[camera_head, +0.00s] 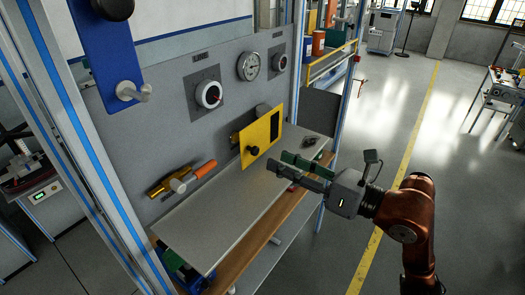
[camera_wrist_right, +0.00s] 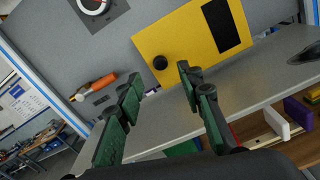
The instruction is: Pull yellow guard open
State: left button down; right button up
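The yellow guard (camera_head: 270,128) is a flat plate with a dark rectangular slot and a black knob (camera_head: 253,150), in front of the grey panel. Parts of a dark fitting show behind its left and top edges. In the right wrist view the guard (camera_wrist_right: 185,45) fills the upper middle, with the knob (camera_wrist_right: 160,62) near its lower left. My right gripper (camera_head: 276,160) is just right of and below the knob in the head view. Its fingers are apart and empty, and the knob appears beyond the gap between the fingertips (camera_wrist_right: 159,76). My left gripper is in neither view.
A grey shelf (camera_head: 210,228) runs below the guard. An orange-handled brass valve (camera_head: 180,181) is left of the guard on the panel. A white dial (camera_head: 209,94) and a gauge (camera_head: 248,66) sit above. A dark object (camera_head: 309,141) lies at the shelf's far end. Open floor lies right.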

aim_at(257, 152)
jog(key=p+x, duration=0.1)
jog(key=x, duration=0.5)
jog(key=shift+w+a+p, duration=0.2)
jog(key=shift+a+p, duration=0.1)
jog(key=shift+p, duration=0.05)
jog(key=shift+c, duration=0.4)
grip_shut()
